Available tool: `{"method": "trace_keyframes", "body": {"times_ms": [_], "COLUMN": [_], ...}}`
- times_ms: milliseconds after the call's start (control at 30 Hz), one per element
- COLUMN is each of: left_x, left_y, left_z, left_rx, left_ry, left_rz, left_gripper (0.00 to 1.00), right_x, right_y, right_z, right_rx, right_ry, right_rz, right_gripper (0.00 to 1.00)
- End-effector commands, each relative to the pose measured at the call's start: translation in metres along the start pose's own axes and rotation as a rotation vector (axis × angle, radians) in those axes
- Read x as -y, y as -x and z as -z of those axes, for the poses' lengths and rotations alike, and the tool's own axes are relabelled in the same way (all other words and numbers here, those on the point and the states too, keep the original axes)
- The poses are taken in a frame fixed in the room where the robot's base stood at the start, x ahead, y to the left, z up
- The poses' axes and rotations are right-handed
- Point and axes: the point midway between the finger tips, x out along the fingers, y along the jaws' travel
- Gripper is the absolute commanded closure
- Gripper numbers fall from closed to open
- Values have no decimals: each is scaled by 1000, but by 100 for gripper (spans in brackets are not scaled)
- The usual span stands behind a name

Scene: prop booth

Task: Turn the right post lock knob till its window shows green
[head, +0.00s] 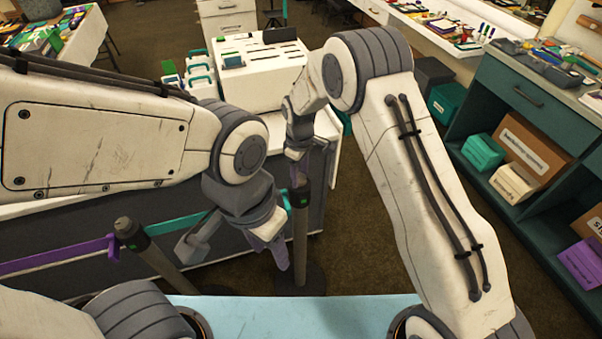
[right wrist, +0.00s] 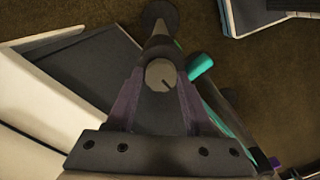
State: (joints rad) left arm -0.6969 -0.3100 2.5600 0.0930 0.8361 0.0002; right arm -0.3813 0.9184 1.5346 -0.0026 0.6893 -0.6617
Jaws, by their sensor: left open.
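The right post (head: 300,240) stands upright beside the grey-sided counter. My left gripper (head: 236,254) is open and empty, left of the post.
Another post (head: 150,255) leans across the picture at left, with a purple strap (head: 60,255) and a teal strap (head: 180,224). The white-topped counter is close behind. Teal shelving (head: 520,95) stands at right, with free carpet (head: 390,210) before it.

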Motion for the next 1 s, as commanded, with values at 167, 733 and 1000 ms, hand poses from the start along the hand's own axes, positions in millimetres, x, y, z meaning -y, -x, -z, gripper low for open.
{"method": "trace_keyframes", "body": {"times_ms": [167,733,1000], "left_x": [0,1,2], "left_y": [0,-15,-22], "left_z": [0,-1,-1], "left_rx": [0,0,0], "left_ry": [0,-1,-1], "left_rz": [0,0,0], "left_gripper": [50,50,50], "right_x": [-2,-1,-2], "right_y": [1,54,97], "right_z": [0,4,3], "right_rx": [-1,-7,-4], "right_ry": [-2,1,0], "right_rz": [-2,-5,-4], "right_gripper": [21,21,21]}}
